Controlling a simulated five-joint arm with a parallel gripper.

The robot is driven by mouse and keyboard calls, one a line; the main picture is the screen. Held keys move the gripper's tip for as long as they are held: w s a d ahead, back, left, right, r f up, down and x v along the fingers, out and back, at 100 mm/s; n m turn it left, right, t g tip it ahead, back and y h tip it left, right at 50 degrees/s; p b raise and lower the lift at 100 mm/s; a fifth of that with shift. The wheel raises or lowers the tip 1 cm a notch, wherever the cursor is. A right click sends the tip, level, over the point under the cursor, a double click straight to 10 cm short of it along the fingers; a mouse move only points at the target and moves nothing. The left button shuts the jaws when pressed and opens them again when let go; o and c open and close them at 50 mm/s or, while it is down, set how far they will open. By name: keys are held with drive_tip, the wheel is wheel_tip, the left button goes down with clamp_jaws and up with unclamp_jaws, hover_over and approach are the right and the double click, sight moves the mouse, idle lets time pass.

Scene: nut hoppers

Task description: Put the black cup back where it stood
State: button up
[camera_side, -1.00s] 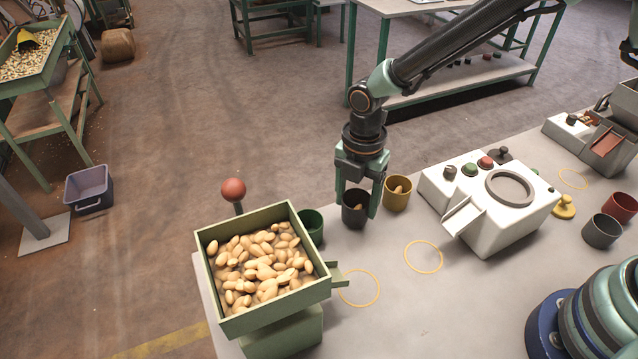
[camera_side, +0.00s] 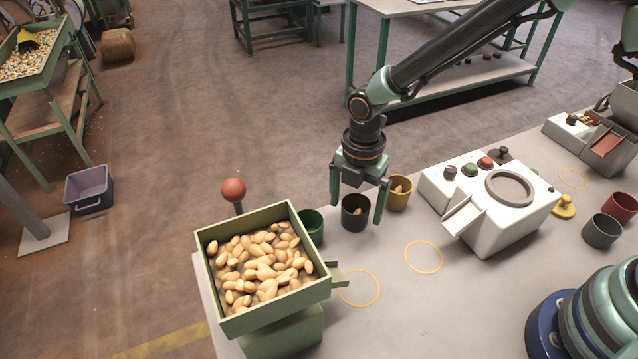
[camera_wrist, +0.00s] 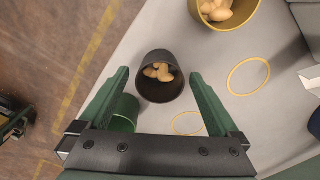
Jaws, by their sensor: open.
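The black cup (camera_side: 355,217) stands upright on the grey bench, between the green cup (camera_side: 311,226) and the yellow cup (camera_side: 398,194). It holds several nuts, which show in the wrist view inside the black cup (camera_wrist: 160,92). My gripper (camera_side: 357,208) is open, with one finger on each side of the black cup and a gap to it. In the wrist view my gripper's fingers (camera_wrist: 158,82) are spread wide, with the cup beyond and between them. The green cup (camera_wrist: 125,112) is partly hidden by the left finger there.
A green hopper (camera_side: 262,322) full of nuts, with a red-knobbed lever (camera_side: 233,190), stands at front left. A white machine (camera_side: 490,215) with a chute is at right. Yellow rings (camera_side: 423,257) mark the bare bench. A grey cup (camera_side: 602,231) and a red cup (camera_side: 620,207) stand far right.

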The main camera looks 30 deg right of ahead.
wheel_tip(320, 180, up, 12)
drive_tip(key=s+d+r+m+t, duration=0.2)
drive_tip(key=s+d+r+m, duration=0.3)
drive_tip(key=d+m, duration=0.4)
drive_tip(key=s+d+r+m+t, duration=0.3)
drive_tip(key=s+d+r+m, duration=0.2)
drive_tip(key=d+m, duration=0.5)
drive_tip(key=m, duration=0.5)
drive_tip(key=shift+r+m+t, duration=0.2)
drive_tip(key=shift+m+t, duration=0.1)
drive_tip(key=shift+m, duration=0.1)
